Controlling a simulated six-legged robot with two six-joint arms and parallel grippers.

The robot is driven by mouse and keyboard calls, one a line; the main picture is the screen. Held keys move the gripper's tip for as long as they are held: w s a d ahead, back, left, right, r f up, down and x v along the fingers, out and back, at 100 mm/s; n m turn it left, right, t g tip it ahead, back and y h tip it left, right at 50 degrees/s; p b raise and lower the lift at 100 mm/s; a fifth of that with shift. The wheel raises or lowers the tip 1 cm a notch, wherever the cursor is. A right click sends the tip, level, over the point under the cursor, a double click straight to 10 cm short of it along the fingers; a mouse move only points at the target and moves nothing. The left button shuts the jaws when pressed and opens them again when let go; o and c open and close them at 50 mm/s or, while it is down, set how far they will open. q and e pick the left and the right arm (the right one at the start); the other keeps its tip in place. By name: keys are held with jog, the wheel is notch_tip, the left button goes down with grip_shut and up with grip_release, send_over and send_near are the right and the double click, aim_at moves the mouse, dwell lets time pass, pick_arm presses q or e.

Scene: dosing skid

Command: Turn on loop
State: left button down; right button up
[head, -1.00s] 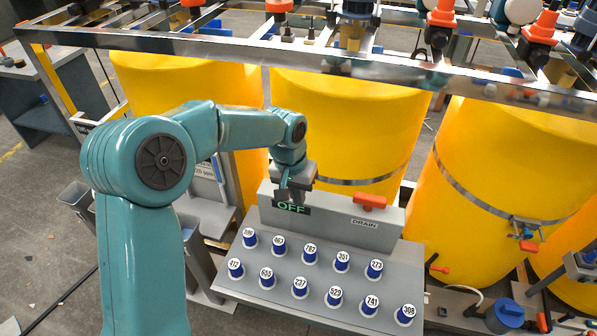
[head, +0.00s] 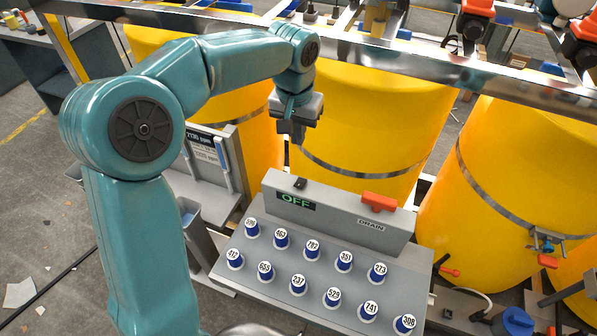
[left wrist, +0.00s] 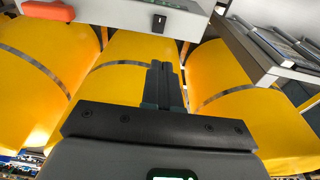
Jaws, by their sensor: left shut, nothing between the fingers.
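A grey control box (head: 338,219) stands at the back of a sloped panel in the head view. Its display (head: 295,201) reads OFF in green. A small black switch (head: 300,184) sits on top of the box above the display. It also shows in the left wrist view (left wrist: 159,20), on the box's top edge. My left gripper (head: 298,140) is shut and empty, pointing down above and just behind the switch, apart from it. In the left wrist view its closed fingers (left wrist: 164,84) show at centre. My right gripper is not in view.
A red handle (head: 380,199) marked DRAIN sits on the box's right side. Several numbered blue caps (head: 298,284) stand on the sloped panel (head: 385,270). Yellow tanks (head: 365,130) stand close behind the box, and a metal rail (head: 400,58) runs above.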

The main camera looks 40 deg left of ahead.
pick_arm(q)
jog(key=p, duration=0.1)
send_over(298, 184)
jog(key=w, duration=0.1)
jog(key=f, duration=1)
jog(key=shift+w+a, duration=0.2)
jog(key=f, duration=0.2)
jog(key=s+f+p, duration=0.1)
jog(key=shift+d, duration=0.25)
jog(key=shift+s+f, duration=0.15)
jog(key=shift+s, duration=0.15)
jog(key=shift+w+f, duration=0.15)
jog(key=shift+w, duration=0.1)
jog(key=f+b, duration=0.1)
jog(key=b, duration=0.1)
jog(key=t+b, duration=0.1)
jog(key=b, duration=0.2)
jog(key=shift+s+f, duration=0.3)
jog(key=shift+f, duration=0.05)
jog(key=shift+s+d+r, duration=0.15)
jog(key=shift+r, duration=0.4)
jog(key=shift+s, duration=0.1)
jog(key=shift+w, duration=0.2)
jog(key=shift+w+r+p, duration=0.15)
jog(key=shift+w+p, duration=0.25)
jog(key=shift+w, duration=0.05)
jog(key=shift+w+a, duration=0.3)
jog(key=shift+s, duration=0.1)
